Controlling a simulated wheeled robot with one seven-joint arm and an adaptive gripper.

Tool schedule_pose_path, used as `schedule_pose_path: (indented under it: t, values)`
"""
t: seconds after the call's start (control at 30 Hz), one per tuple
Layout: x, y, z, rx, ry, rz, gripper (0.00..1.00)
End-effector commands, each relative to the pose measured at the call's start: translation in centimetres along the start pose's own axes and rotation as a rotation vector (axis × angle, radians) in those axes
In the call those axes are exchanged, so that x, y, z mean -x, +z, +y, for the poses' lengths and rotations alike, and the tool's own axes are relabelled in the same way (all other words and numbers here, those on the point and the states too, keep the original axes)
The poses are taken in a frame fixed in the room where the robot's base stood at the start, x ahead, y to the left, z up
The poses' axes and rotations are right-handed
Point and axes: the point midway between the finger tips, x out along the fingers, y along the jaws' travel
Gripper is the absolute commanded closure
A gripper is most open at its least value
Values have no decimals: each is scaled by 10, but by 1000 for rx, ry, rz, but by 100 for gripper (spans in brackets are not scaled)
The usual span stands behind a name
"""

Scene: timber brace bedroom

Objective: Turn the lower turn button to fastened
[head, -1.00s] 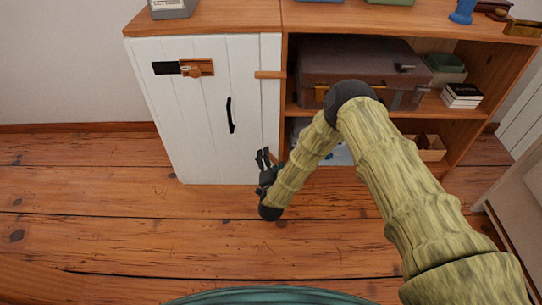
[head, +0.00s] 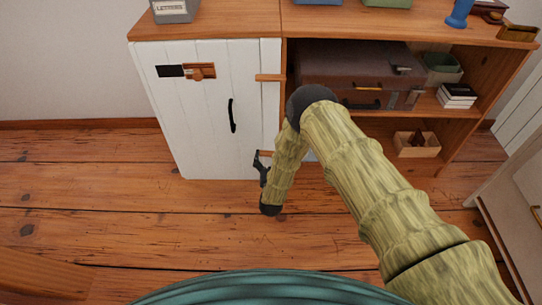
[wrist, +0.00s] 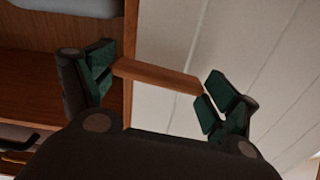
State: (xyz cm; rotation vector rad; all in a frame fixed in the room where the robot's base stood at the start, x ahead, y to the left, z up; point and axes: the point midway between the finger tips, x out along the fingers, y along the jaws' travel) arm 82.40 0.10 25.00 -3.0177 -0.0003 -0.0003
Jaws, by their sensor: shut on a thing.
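The lower turn button (wrist: 158,76) is a small wooden bar. In the wrist view it lies between the two fingers of my gripper (wrist: 158,84), stretching from the wooden cabinet edge over the white door. The gripper is shut on it, the fingers at its two ends. In the head view my gripper (head: 262,166) is at the door's lower right edge, and a bit of the lower button (head: 265,153) shows there, roughly level. The white door (head: 205,125) looks closed. My forearm hides part of the edge beside the gripper.
The upper turn button (head: 270,77) lies level across the door edge. The door has a black handle (head: 232,115) and a wooden latch (head: 201,71). Open shelves on the right hold a suitcase (head: 350,65), books (head: 456,95) and a wooden box (head: 416,150). The floor in front is clear.

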Motion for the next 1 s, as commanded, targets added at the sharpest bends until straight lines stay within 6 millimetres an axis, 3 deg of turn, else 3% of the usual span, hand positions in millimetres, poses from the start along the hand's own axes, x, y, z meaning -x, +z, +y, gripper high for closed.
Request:
schedule_pose_path:
  t: [0.3,0.83,0.87,0.93,1.0]
  values:
    - [2,2,0,117,-1,-4,36]
    - [2,2,0,141,0,-4,36]
    - [2,2,0,140,0,-4,11]
    - [2,2,0,140,0,-4,0]
    - [1,2,0,140,0,-3,0]
